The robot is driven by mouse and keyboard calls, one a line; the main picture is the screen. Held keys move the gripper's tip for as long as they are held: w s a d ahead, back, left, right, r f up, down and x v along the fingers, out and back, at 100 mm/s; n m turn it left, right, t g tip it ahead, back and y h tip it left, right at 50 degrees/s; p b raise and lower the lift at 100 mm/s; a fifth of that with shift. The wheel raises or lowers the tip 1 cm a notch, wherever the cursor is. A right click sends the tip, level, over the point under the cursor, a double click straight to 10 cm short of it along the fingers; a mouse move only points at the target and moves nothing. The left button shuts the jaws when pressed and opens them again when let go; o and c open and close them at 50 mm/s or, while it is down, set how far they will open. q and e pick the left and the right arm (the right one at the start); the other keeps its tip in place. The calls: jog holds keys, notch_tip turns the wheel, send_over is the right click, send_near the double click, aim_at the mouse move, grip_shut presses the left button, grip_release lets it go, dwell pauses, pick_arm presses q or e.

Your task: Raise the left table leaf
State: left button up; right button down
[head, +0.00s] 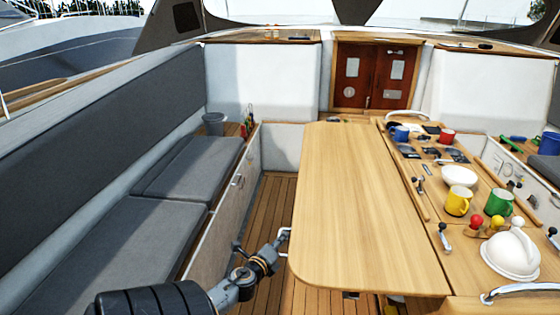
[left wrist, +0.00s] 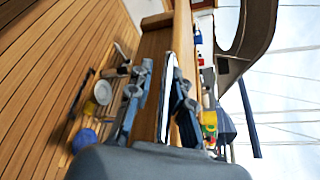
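The left table leaf (head: 355,200) is a pale wooden panel with rounded corners. It lies about level beside the table's middle part (head: 440,240). A pale bracket-like handle (head: 284,238) shows at its left edge. My left gripper (head: 277,245) is at that edge, by the handle. In the left wrist view my two grey fingers (left wrist: 160,100) stand apart, with the wooden edge and a bright strip (left wrist: 170,85) between or just beyond them. I cannot tell whether a finger touches it. My right gripper is in neither view.
Mugs, a white bowl (head: 459,176) and a white domed thing (head: 512,252) stand on the table's middle part. A grey cushioned bench (head: 130,235) lies left of my arm. A strip of bare slatted floor (head: 275,200) runs between bench and leaf.

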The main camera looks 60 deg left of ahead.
pick_arm(q)
jog(key=v, duration=1.2)
jog(key=shift+r, duration=0.1)
jog(key=s+d+f+n+g+h+b, duration=0.1)
jog(key=s+d+f+n+g, duration=0.15)
jog(key=f, duration=0.75)
jog(key=s+d+f+n+g+h, duration=0.1)
jog(key=s+d+f+n+h, duration=0.2)
jog(key=f, duration=0.7)
jog(key=s+d+f+n+g+b, duration=0.1)
jog(key=d+f+n+g, duration=0.3)
jog(key=f, duration=0.6)
jog(key=s+d+f+n+g+h+b, duration=0.2)
jog(key=s+d+f+n+g+h, duration=0.2)
jog(key=s+d+f, duration=1.5)
notch_tip(320, 180, down, 2)
jog(key=shift+d+n+g, duration=0.55)
jog(key=shift+d+n, duration=0.25)
jog(key=shift+n, duration=0.35)
